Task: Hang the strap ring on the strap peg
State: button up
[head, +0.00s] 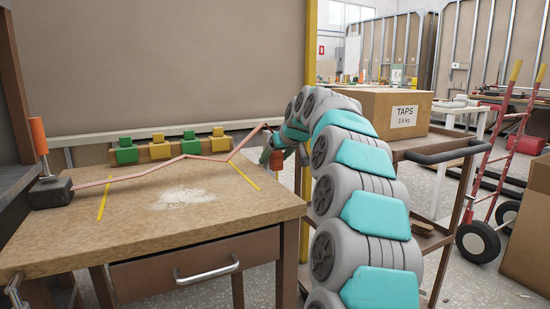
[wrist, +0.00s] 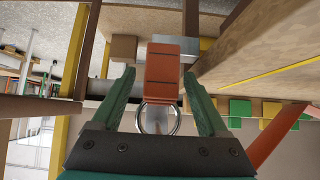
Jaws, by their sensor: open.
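A thin salmon-red strap (head: 150,172) runs in a bent line over the workbench, from a dark block (head: 52,192) at the left to my gripper (head: 277,157) at the right edge. In the wrist view my gripper (wrist: 160,108) is open, its green fingers apart. A metal strap ring (wrist: 157,118) sits between the fingers, below a banded orange piece (wrist: 165,75). I cannot see either finger pressing on the ring. A grey bar (wrist: 104,88) shows behind the left finger; I cannot tell whether it is the strap peg or whether the ring is around it.
The workbench (head: 240,205) has yellow marks, a pale patch and a drawer. Green and yellow blocks (head: 160,149) line its back. A trolley (head: 435,145) with a TAPS box (head: 395,112) stands at right, close to my arm. A red hand truck (head: 500,150) stands farther right.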

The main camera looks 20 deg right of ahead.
jog(key=v, duration=0.7)
jog(key=shift+s+r, duration=0.2)
jog(key=shift+s, duration=0.15)
